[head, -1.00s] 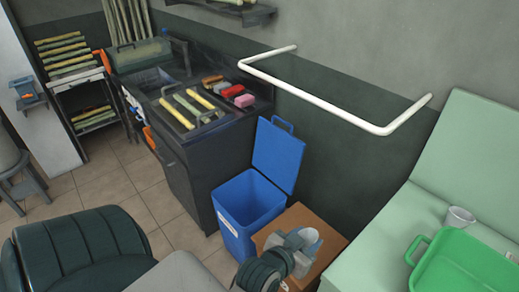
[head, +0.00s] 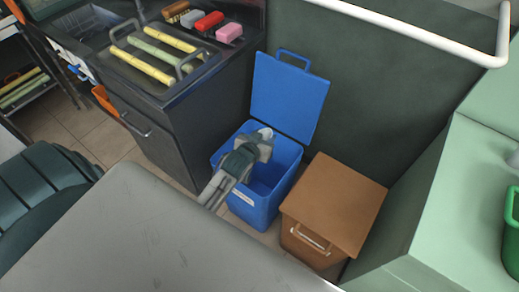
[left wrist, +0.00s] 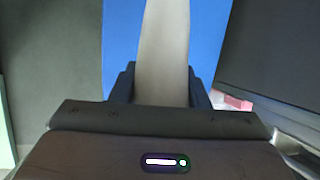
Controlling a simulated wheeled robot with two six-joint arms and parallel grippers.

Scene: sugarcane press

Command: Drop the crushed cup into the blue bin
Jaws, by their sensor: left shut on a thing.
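The blue bin (head: 262,210) stands on the floor beside the dark counter, its lid (head: 290,97) tipped up and open at the back. My left gripper (head: 258,145) is over the bin's opening and shut on the crushed cup (head: 266,132), a pale shape mostly hidden by the gripper in the head view. In the left wrist view the pale cup (left wrist: 163,50) stands between the dark fingers (left wrist: 162,88), with blue behind it. I cannot tell how far above the rim the cup is. My right gripper is not in view.
A brown lidded bin (head: 335,205) stands just right of the blue bin. The dark counter (head: 190,125) at left carries a tray of cane sticks (head: 160,55) and several coloured blocks. A pale green bench (head: 470,190) is at right, and a white rail (head: 420,25) crosses the wall.

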